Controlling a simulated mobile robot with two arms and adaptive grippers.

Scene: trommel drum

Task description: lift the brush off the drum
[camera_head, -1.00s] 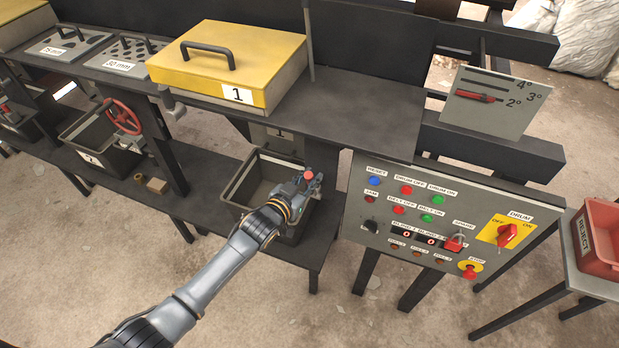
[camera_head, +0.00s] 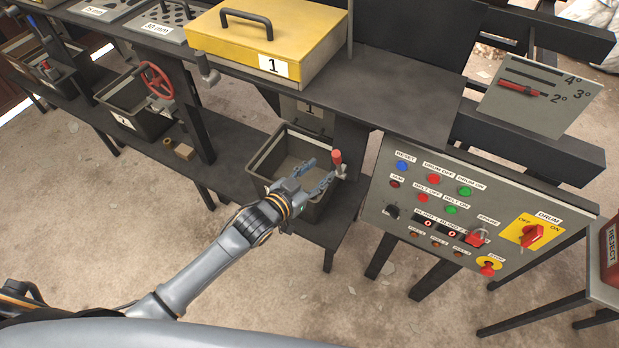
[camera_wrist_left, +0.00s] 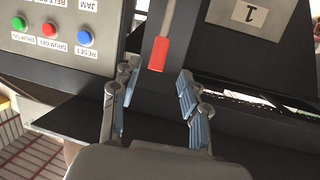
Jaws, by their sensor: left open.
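A red-handled lever (camera_head: 337,158) stands on a dark post beside the black crate under the bench. Its red grip also shows in the left wrist view (camera_wrist_left: 159,53). No label on it is readable, and I cannot make out a brush or a bare drum. My left gripper (camera_head: 317,175) is open and empty, just left of the lever and over the crate. In the left wrist view the gripper (camera_wrist_left: 157,75) has its fingers apart, with the red grip ahead between the fingertips. My right gripper is not in view.
The control panel (camera_head: 455,240) stands close to the right of the lever. A black crate (camera_head: 262,150) is below the gripper. The yellow lid (camera_head: 240,50) marked 1 lies above on the bench. A red handwheel (camera_head: 157,80) is farther left. A slope scale (camera_head: 545,105) is at right.

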